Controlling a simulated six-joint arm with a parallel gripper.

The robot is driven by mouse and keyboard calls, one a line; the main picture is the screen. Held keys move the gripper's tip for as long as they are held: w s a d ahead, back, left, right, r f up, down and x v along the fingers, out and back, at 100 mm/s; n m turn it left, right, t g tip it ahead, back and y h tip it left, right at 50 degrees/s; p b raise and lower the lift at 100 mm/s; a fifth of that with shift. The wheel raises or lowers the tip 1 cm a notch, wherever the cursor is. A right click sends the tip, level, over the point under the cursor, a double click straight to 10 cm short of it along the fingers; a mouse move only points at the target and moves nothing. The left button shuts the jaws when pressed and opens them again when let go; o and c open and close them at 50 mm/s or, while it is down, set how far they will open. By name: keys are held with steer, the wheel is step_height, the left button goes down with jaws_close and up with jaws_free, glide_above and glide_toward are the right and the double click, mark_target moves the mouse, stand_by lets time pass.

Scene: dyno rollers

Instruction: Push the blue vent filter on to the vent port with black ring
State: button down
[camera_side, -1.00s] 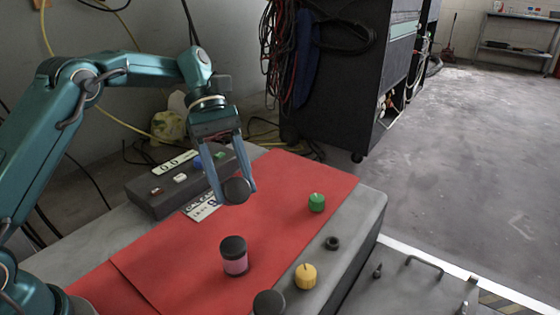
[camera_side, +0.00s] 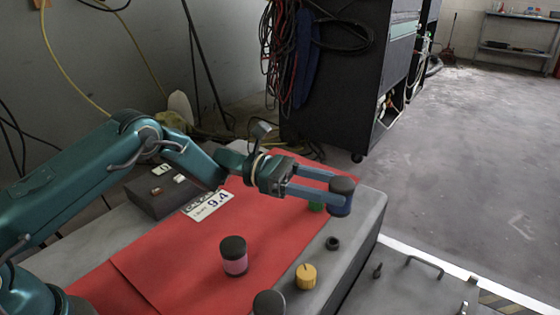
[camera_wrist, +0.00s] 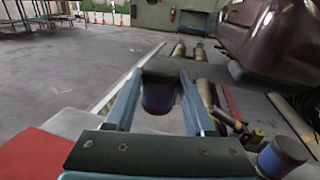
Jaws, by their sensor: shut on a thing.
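The blue vent filter (camera_side: 341,203), a short cylinder with a black top, is held upright between the fingertips of my gripper (camera_side: 338,194), which is shut on it. In the wrist view the filter (camera_wrist: 158,97) sits between the two blue fingers. The arm reaches across the red mat and holds the filter above the grey bench's right part, beyond the black ring port in the side view. The vent port with black ring (camera_side: 332,243) stands on the grey strip, apart from and nearer than the filter.
A green cap (camera_side: 316,206) is partly hidden behind the fingers. A yellow knob (camera_side: 306,277) stands nearer on the grey strip. A pink cylinder with a black top (camera_side: 234,257) stands on the red mat (camera_side: 190,270). Another dark-topped cylinder (camera_side: 269,303) is at the bottom edge.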

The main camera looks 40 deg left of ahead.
steer(key=shift+f, duration=3.1)
steer(key=shift+f, duration=0.95)
steer(key=shift+c, duration=0.9)
jaws_free()
